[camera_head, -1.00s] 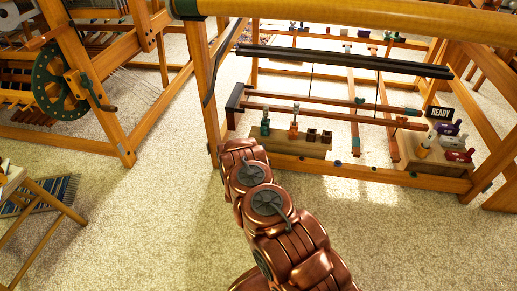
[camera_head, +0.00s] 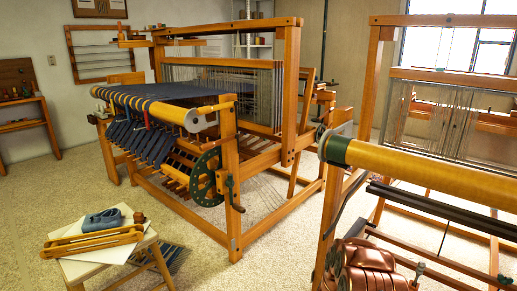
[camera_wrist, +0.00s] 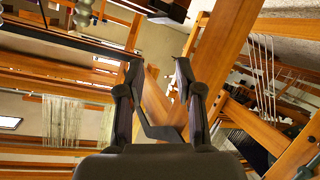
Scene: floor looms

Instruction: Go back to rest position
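My gripper (camera_wrist: 158,68) shows in the wrist view with its two dark fingers apart and nothing held between them. Wooden loom beams show behind and beyond the fingers; I cannot tell how far off they are. In the head view my copper arm is at the bottom right, beside the front of the right loom (camera_head: 430,172), and the gripper itself is out of that picture.
A second loom (camera_head: 232,160) with dark cloth (camera_head: 180,90) and a green wheel (camera_head: 206,178) stands at left centre. A small stool (camera_head: 75,262) holding a wooden shuttle (camera_head: 92,241) and a blue-grey object (camera_head: 102,220) is at front left. Carpet between them is open.

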